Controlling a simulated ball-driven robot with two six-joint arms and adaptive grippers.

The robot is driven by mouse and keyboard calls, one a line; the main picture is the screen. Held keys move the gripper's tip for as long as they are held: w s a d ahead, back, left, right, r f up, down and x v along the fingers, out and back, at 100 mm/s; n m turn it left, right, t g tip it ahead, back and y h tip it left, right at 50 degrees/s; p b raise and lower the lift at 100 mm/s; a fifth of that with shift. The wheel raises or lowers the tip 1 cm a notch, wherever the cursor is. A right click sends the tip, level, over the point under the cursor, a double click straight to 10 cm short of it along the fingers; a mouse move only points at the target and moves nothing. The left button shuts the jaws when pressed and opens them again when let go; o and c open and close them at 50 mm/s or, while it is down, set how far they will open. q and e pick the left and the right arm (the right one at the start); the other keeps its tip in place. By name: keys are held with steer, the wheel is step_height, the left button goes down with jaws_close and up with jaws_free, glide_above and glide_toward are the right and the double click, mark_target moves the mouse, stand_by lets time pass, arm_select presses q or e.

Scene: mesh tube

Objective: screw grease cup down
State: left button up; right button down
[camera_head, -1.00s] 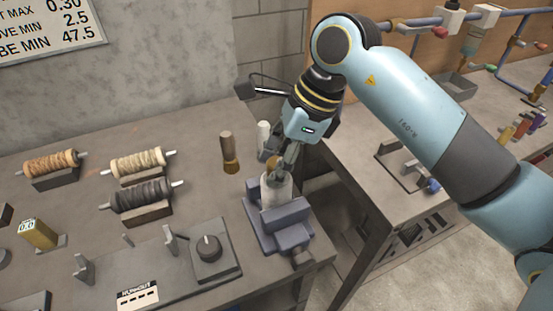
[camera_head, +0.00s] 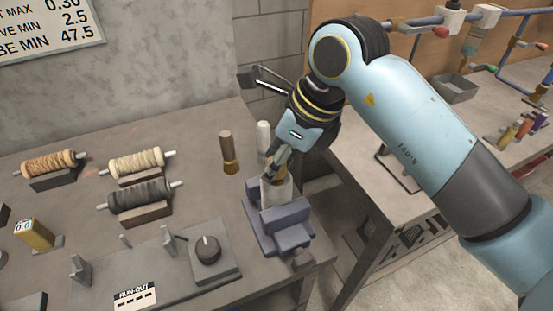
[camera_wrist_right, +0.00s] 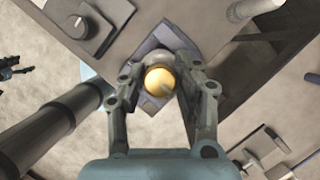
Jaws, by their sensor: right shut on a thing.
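The grease cup (camera_wrist_right: 160,81) shows as a round brass cap between the fingers in the right wrist view. It sits on top of a pale upright cylinder (camera_head: 277,192), which stands in a blue-grey vise (camera_head: 280,226) near the bench's right edge. My right gripper (camera_head: 273,178) comes down from above and is shut on the grease cup; it also shows in the right wrist view (camera_wrist_right: 162,75). In the head view the fingers hide most of the cup.
A brush (camera_head: 229,155) and a white bottle (camera_head: 263,137) stand just behind the vise. A knob box (camera_head: 208,249) and several thread spools (camera_head: 142,163) are on the left. A second bench (camera_head: 390,195) stands right, across a gap.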

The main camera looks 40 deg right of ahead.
steer(key=c, duration=0.9)
jaws_free()
steer(key=shift+c, duration=0.2)
steer(key=shift+r, duration=0.1)
steer(key=v, duration=1.1)
steer(key=shift+s+r, duration=0.15)
steer(key=shift+r, duration=0.2)
steer(key=shift+d, duration=0.1)
